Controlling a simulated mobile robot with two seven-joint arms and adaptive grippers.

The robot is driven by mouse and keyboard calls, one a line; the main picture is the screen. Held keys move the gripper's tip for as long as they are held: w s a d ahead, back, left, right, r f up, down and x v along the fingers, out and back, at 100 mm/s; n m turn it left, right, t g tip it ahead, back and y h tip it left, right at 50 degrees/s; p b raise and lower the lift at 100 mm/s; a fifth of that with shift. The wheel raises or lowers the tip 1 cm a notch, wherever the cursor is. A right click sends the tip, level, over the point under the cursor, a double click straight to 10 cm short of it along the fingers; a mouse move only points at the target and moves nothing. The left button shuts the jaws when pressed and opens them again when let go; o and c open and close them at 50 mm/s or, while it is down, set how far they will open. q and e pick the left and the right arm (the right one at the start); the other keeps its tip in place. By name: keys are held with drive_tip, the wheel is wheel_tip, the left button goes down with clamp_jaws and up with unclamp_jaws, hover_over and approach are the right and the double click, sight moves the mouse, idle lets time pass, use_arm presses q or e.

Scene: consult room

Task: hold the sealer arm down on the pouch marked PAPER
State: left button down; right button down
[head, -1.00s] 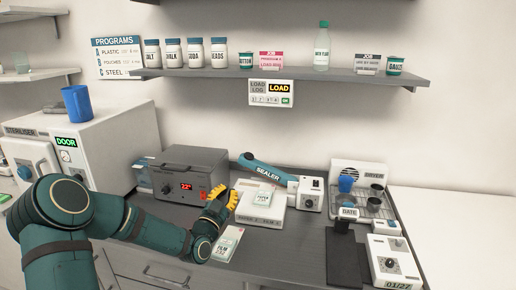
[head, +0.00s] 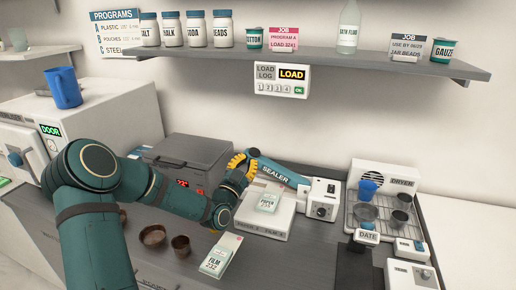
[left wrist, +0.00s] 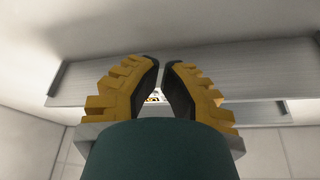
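The sealer (head: 264,222) is a white unit on the grey counter. Its blue sealer arm (head: 279,176), lettered SEALER, is raised and slants up to the left from the hinge block. The pouch marked PAPER (head: 267,203) lies on the sealer's bed under the arm. My left gripper (head: 238,163), with yellow fingers, is beside the arm's free left end; I cannot tell if they touch. In the left wrist view its fingertips (left wrist: 160,62) are almost together, with a narrow empty gap. My right gripper is not in view.
A pouch marked FILM (head: 220,256) lies in front of the sealer. Two brown bowls (head: 180,246) stand left of it. A grey box with a red display (head: 186,160) is behind my left forearm. A dryer rack (head: 387,205) with cups stands at right. A shelf (head: 320,63) hangs above.

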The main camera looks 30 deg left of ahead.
use_arm(q)
wheel_tip(320, 180, up, 3)
hover_over(256, 156)
drive_tip(key=d, duration=0.2)
drive_tip(key=f, duration=0.1)
drive_tip(key=a+f, duration=0.1)
drive_tip(key=shift+w+a+f+p, duration=0.1)
drive_tip(key=shift+a+f+p, duration=0.2)
drive_tip(key=shift+f, duration=0.05)
drive_tip(key=shift+a+f, duration=0.2)
drive_tip(key=shift+f, duration=0.3)
